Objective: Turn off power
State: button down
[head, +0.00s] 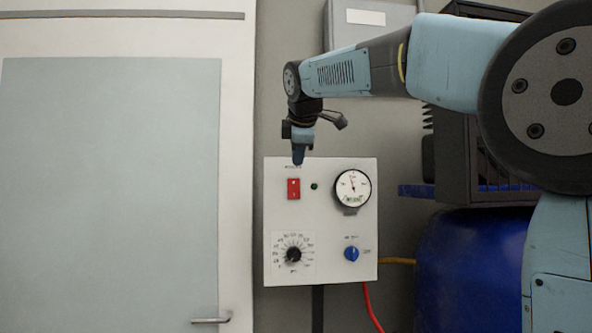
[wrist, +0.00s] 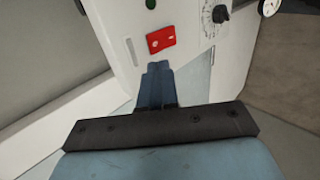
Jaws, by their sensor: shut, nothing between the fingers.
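A white control panel (head: 325,220) stands upright in the middle of the head view. A red power switch (head: 293,188) is at its upper left, with a small dark green light (head: 314,186) to its right. My gripper (head: 298,160) points down near the panel's top edge, just above the switch in the picture. In the wrist view my gripper (wrist: 158,68) is shut and empty, its fingertips just short of the red switch (wrist: 161,39). Whether the fingertips touch the panel cannot be told. The switch's position is too small to read surely.
The panel also has a round gauge (head: 352,188), a black dial (head: 293,254) and a blue knob (head: 351,254). A door (head: 110,180) is at left. A blue tank (head: 470,270) and a dark rack (head: 455,160) stand at right. A red hose (head: 371,305) hangs below the panel.

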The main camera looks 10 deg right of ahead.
jog(key=v, duration=0.3)
jog(key=w+r+v, duration=0.1)
jog(key=v, duration=0.1)
jog(key=shift+s+r, duration=0.15)
jog(key=shift+s, duration=0.1)
